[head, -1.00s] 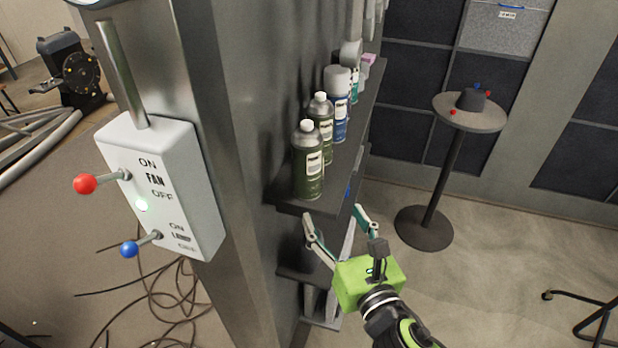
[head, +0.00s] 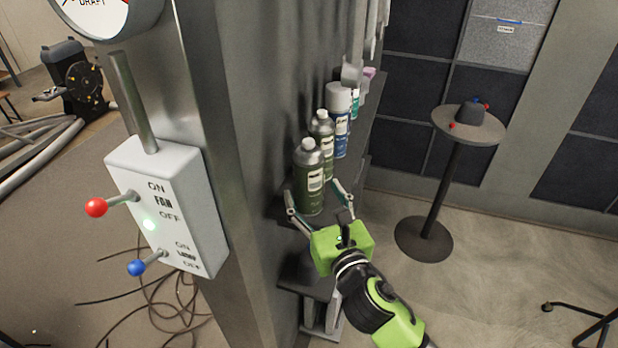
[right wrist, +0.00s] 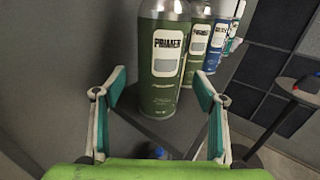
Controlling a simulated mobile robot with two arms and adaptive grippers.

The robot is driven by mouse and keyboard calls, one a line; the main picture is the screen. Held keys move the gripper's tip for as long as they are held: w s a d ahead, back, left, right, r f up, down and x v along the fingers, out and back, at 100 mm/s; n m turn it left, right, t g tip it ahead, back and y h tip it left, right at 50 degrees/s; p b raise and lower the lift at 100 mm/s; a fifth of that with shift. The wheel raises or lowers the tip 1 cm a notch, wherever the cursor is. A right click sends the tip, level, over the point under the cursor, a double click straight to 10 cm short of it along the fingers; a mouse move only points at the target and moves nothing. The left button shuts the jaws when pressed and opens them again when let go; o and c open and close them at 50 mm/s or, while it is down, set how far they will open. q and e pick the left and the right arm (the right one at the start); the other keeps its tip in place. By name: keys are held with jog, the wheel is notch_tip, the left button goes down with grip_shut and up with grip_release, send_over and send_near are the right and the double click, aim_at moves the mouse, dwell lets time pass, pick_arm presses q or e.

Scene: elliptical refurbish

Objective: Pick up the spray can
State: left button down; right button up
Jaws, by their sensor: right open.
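A green spray can (head: 311,190) with a grey top stands upright at the near end of a dark wall shelf. In the right wrist view the can (right wrist: 160,90) has a label reading "PRIMER". My right gripper (head: 317,196) is open at the can's near side, with one finger to the left and one to the right. In the right wrist view the right gripper (right wrist: 159,92) has its green pads apart, in front of the can, and I cannot tell whether either touches it. My left gripper is not in view.
Behind the first can stand a second green can (head: 326,152), a blue can (head: 341,140) and more bottles. A switch box (head: 165,205) with red and blue levers is on the left post. A round table (head: 468,126) stands at right. The floor between is clear.

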aim_at(309, 146)
jog(key=shift+p+x, duration=0.35)
jog(key=shift+x, duration=1.5)
jog(key=shift+f, duration=0.1)
jog(key=c, duration=1.4)
jog(key=shift+o, duration=0.2)
notch_tip(309, 146, up, 10)
jog(key=shift+r, duration=0.1)
